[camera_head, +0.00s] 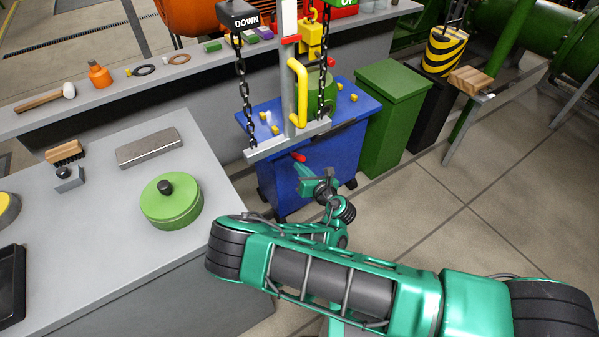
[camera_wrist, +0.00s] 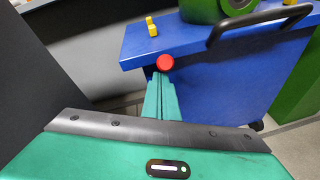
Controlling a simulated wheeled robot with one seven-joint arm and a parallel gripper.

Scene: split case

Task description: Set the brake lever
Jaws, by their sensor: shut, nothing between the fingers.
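A red round knob (camera_head: 298,157), which looks like the end of the brake lever, is at the near side of the blue cart (camera_head: 276,181). The knob also shows in the wrist view (camera_wrist: 165,62), just beyond my fingertips. The rest of the lever is hidden. My gripper (camera_head: 306,172) is shut and empty, with its two green fingers (camera_wrist: 160,97) together and pointing at the knob. I cannot tell whether the fingertips touch it. The blue cart fills the upper right of the wrist view (camera_wrist: 225,75), with a dark bar handle (camera_wrist: 258,22) on its near side.
A hoist frame with chains (camera_head: 242,85) and a yellow handle (camera_head: 298,92) hangs above the cart. A grey bench (camera_head: 100,215) with a green lidded pot (camera_head: 171,202) stands left. A green bin (camera_head: 390,105) stands right of the cart.

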